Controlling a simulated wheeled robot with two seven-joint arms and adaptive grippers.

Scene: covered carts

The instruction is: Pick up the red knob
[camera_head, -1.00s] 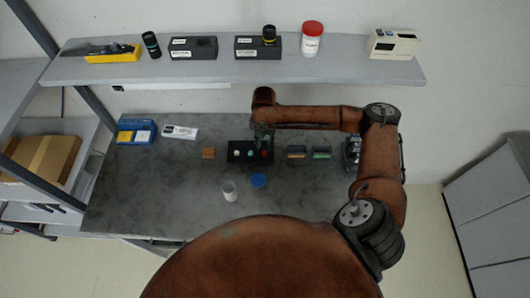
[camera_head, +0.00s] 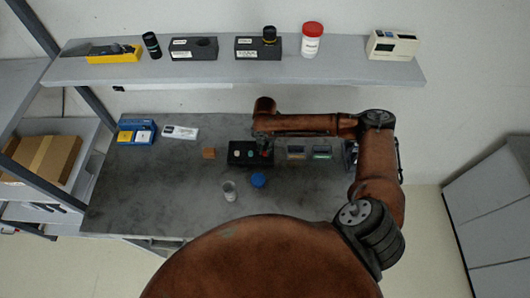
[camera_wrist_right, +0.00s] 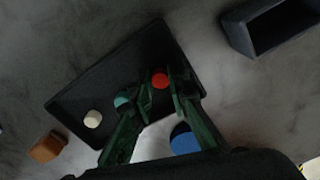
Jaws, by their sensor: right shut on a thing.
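The red knob (camera_wrist_right: 160,80) sits between the fingertips of my right gripper (camera_wrist_right: 163,88) in the wrist view. The gripper is shut on it. In the head view my right gripper (camera_head: 264,143) is over the right end of a black tray (camera_head: 240,160), and only a bit of red shows under it. I cannot tell whether the knob touches the tray. A teal knob (camera_wrist_right: 122,101) and a white knob (camera_wrist_right: 93,118) stand on the tray to the left, the teal one close beside a finger. My left gripper is not in view.
An orange-brown block (camera_head: 208,153) lies left of the tray. A blue lid (camera_head: 258,180) and a clear cup (camera_head: 229,191) stand in front. Small dark bins (camera_head: 297,152) are to the right. A shelf (camera_head: 240,72) runs above the table's back.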

